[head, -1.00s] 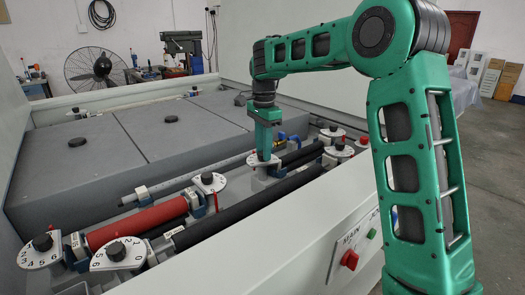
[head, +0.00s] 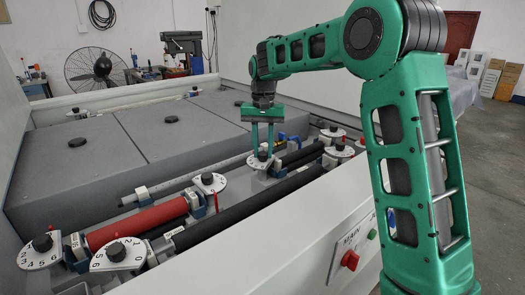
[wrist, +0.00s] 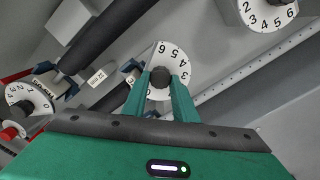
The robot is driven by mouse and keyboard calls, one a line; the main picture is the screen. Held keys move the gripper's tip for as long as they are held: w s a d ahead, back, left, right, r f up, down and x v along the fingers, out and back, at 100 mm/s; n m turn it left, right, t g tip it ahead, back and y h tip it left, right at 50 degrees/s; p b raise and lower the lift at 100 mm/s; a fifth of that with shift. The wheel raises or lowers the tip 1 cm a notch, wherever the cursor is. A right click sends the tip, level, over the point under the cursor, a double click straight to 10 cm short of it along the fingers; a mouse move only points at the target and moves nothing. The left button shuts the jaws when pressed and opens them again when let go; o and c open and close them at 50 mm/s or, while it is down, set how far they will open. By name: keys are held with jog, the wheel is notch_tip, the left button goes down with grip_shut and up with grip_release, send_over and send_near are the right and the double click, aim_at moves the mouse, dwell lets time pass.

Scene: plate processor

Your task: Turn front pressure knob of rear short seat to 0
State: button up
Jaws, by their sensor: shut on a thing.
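My gripper (head: 262,153) points down at a white dial (head: 251,163) with a black knob, in the middle of the row of rollers. In the wrist view the fingers (wrist: 163,84) close on the two sides of the black knob (wrist: 159,76), shut on it. The white dial face (wrist: 166,54) shows 6 at the top and 5, 4 and 3 down its right side. The fingers cover the lower part of the face, and I cannot tell where the knob points.
Other knob dials stand close by: one nearer left (head: 210,183), two toward the right (head: 339,151) (head: 332,133). Black rollers (head: 250,205) and a red roller (head: 136,224) run between them. Grey covers (head: 110,140) lie behind; a red MAIN switch (head: 350,259) is on the front panel.

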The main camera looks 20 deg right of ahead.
aim_at(262, 152)
jog(key=n, duration=0.6)
jog(key=shift+w+a+r, duration=0.15)
jog(key=shift+r, duration=0.05)
jog(key=n, duration=0.6)
dwell(0.5)
jog(key=o, duration=1)
jog(key=shift+f, duration=0.1)
jog(key=shift+o, duration=0.2)
notch_tip(262, 152, up, 11)
jog(key=shift+f, duration=0.15)
